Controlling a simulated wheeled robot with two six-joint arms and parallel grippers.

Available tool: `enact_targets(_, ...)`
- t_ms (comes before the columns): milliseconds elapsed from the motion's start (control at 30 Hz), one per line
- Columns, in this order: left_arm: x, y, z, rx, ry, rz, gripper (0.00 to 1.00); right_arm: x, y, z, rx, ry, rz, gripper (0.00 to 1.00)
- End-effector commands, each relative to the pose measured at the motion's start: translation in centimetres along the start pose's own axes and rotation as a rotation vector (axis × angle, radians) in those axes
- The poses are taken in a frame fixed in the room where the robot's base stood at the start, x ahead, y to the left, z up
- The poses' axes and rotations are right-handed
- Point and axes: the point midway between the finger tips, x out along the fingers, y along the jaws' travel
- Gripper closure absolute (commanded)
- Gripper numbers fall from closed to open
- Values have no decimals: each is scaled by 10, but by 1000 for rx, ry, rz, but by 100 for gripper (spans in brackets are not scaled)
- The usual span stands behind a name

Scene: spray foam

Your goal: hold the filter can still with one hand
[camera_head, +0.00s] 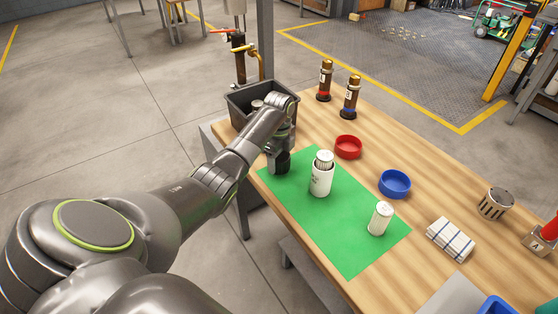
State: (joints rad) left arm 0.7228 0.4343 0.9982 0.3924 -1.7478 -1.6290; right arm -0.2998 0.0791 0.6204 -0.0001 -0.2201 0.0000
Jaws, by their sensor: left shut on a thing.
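A white can (321,182) with dark marks and a ribbed, light-topped piece at its mouth stands upright on the green mat (350,250). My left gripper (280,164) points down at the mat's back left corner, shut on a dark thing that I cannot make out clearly. A strip of green shows between it and the white can, so they look apart. My forearm and wrist hide part of the grip. My right gripper is not in view.
A dark grey bin (240,108) stands behind my wrist. Two brown bottles (325,80) (350,97) stand at the back. A red dish (348,147), blue dish (395,184), folded cloth (451,239) and metal cup (495,203) lie right of the mat. The mat's front is clear.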

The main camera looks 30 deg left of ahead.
Motion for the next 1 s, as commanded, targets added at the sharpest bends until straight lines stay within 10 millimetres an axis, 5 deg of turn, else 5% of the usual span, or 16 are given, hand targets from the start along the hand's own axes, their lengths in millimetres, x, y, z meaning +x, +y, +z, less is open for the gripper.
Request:
enact_targets(500,-88,-1,0,1,0,-2,60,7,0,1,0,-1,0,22)
enact_targets(900,-94,0,0,0,0,0,60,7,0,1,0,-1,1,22)
enact_targets(1000,-94,0,0,0,0,0,60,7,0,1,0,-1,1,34)
